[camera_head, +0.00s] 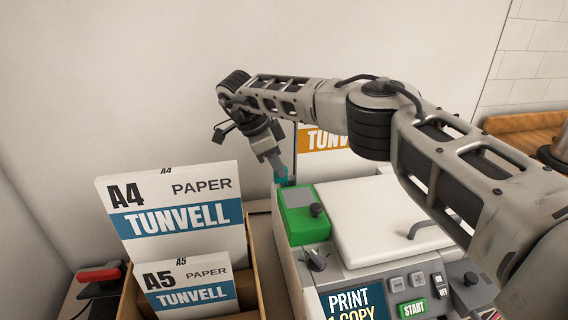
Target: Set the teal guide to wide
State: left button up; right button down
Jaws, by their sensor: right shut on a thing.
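The teal guide (281,180) is a small piece at the back left of the copier (345,265), just behind its green panel. Only part of it shows. My right gripper (277,172) reaches down over it from behind and is shut on it. The fingertips partly hide the guide, so its setting cannot be read. My left gripper is not in view.
A box (257,275) with A4 (170,190) and A5 (190,270) paper packs stands left of the copier. A pack with an orange band (330,139) stands behind the copier. A red-handled device (98,273) lies far left. My right arm spans above the white lid (385,215).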

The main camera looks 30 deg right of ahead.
jog(key=c, duration=1.4)
grip_release()
jog(key=shift+w+a, duration=0.1)
jog(key=shift+a, duration=0.25)
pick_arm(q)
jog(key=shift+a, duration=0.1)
pick_arm(e)
jog(key=shift+r, duration=0.1)
